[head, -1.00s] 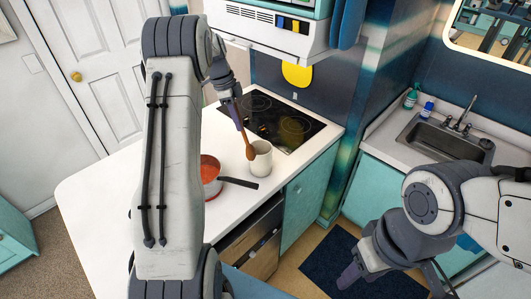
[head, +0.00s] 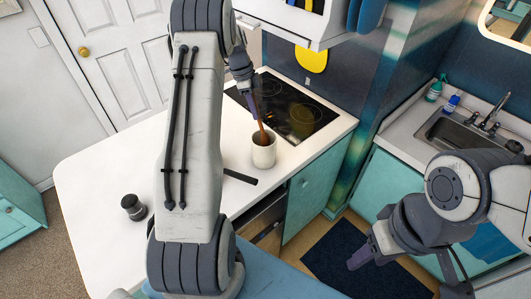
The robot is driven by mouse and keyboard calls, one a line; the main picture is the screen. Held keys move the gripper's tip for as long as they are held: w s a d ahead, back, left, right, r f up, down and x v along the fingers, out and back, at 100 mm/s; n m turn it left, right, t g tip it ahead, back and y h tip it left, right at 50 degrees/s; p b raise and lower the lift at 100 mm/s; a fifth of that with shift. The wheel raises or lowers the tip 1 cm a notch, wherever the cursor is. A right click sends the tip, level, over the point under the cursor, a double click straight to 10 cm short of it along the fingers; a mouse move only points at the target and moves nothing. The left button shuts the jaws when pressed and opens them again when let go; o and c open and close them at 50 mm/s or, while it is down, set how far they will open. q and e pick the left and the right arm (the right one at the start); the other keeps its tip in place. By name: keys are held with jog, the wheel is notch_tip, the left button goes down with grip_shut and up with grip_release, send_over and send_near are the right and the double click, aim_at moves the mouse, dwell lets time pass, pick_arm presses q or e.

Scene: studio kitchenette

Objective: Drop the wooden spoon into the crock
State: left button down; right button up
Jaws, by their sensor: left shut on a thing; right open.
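The wooden spoon (head: 262,129) is in my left gripper (head: 251,106), which is shut on its upper part. The spoon hangs nearly upright, tilted slightly, with its lower end at the mouth of the white crock (head: 264,154). The spoon's bowl is hidden, seemingly inside the crock's rim. The crock stands upright on the white counter in front of the cooktop. My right gripper (head: 361,258) is open and empty, low at the right above the floor mat, away from the counter.
The black cooktop (head: 292,108) lies behind the crock. A dark pan handle (head: 241,177) sticks out from behind my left arm; the pan itself is hidden. A dark grinder-like object (head: 133,207) stands on the counter (head: 95,190) at left. A sink (head: 455,132) is at right.

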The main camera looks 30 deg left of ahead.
pick_arm(q)
notch_tip(320, 180, down, 6)
jog(key=b, duration=0.3)
jog(key=shift+f+b, duration=0.15)
jog(key=shift+b, duration=0.15)
jog(key=c, duration=0.7)
grip_release()
jog(key=shift+o, duration=0.2)
jog(key=b+v, duration=0.3)
jog(key=v, duration=0.7)
jog(key=shift+r, duration=0.3)
